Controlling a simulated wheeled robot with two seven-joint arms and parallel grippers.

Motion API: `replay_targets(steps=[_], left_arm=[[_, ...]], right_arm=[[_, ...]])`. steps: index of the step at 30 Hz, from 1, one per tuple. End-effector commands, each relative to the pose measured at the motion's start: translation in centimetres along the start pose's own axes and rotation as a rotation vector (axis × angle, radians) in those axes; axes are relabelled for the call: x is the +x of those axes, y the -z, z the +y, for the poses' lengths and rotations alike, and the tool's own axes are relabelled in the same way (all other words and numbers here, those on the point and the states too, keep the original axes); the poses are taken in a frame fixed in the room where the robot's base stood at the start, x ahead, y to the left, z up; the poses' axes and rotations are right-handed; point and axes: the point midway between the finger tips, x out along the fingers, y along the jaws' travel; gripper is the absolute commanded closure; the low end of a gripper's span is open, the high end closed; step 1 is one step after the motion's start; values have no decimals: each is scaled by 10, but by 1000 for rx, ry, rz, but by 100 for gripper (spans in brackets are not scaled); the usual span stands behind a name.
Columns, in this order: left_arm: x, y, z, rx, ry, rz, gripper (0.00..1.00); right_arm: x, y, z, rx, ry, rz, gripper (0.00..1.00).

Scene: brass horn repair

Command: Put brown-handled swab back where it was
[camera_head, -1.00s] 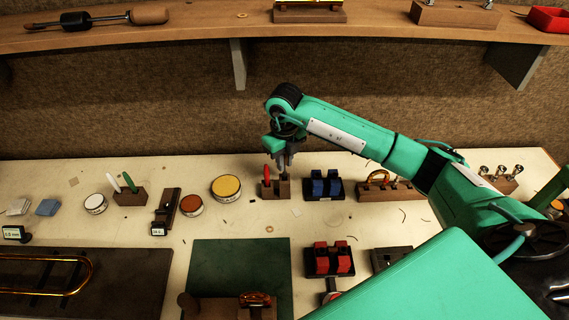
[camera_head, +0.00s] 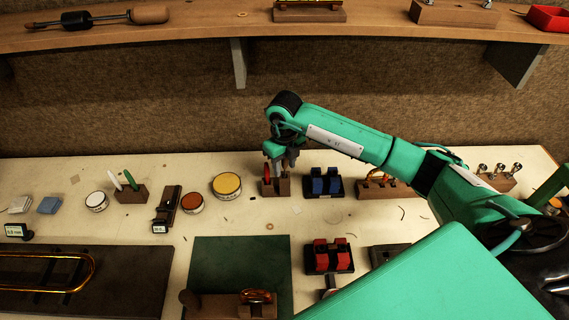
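A small wooden block (camera_head: 280,190) stands on the bench with a red-handled tool (camera_head: 267,174) upright at its left. My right gripper (camera_head: 286,164) is directly over the right part of this block, pointing down, with its tips at or just above the block top. A small brownish shape shows between or just below the fingers. It may be the brown swab handle, but it is too small to be sure. I cannot tell whether the fingers are closed on it. My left gripper is not in view.
Another block with green and white handles (camera_head: 131,193) stands left. A yellow tin (camera_head: 227,186) is left of the red-handled tool's block, and a blue-padded holder (camera_head: 325,183) is close on its right. A green mat (camera_head: 240,265) lies in front. A shelf (camera_head: 200,34) runs above.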

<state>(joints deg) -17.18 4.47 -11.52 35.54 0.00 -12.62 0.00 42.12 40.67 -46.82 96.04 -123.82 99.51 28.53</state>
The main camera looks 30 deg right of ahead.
Motion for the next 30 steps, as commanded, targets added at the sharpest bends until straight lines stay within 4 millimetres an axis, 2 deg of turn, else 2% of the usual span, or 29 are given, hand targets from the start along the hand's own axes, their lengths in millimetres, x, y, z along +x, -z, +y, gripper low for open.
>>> replay_targets(steps=[5,12,18,24,30], left_arm=[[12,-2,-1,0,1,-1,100],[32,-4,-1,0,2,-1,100],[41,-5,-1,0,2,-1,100],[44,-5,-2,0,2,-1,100],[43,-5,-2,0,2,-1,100]], right_arm=[[-23,-1,-1,-1,1,-6,62],[-74,-1,0,-1,1,-6,62],[-106,-1,0,0,0,-3,62],[-120,0,0,0,0,0,62],[-122,0,0,0,-1,0,62]])
